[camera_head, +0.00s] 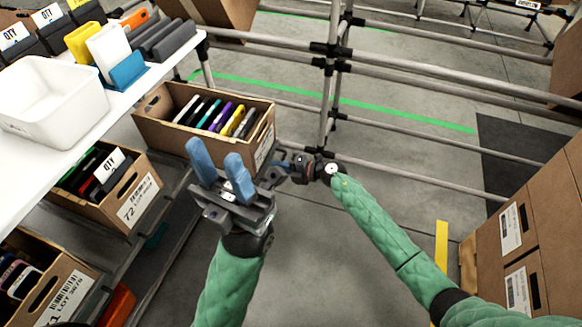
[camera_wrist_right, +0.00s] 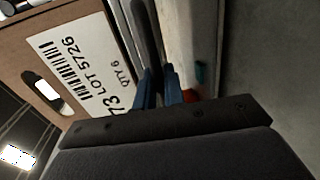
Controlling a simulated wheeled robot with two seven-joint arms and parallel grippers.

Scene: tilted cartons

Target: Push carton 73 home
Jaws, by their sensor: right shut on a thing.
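Carton 73 (camera_head: 150,124) is an open brown box of coloured, upright files on the lower rack, beyond carton 72. Its labelled front shows in the right wrist view (camera_wrist_right: 62,30), reading 73 LOT 5726, with a hand hole. My right gripper (camera_head: 281,168) is low beside the carton's front right corner. In the right wrist view its blue fingers (camera_wrist_right: 158,88) are close together on a grey strip, seemingly the shelf edge (camera_wrist_right: 146,35); the contact is partly hidden. My left gripper (camera_head: 221,168) is open and empty, its blue fingers in front of carton 73 in the picture.
Carton 72 (camera_head: 135,198) and another carton (camera_head: 55,285) stand nearer on the same rack. A white shelf (camera_head: 140,88) above holds a white bin (camera_head: 50,95) and files. Grey rails (camera_head: 410,80) run behind. Stacked cartons (camera_head: 530,210) stand at right; the floor between is clear.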

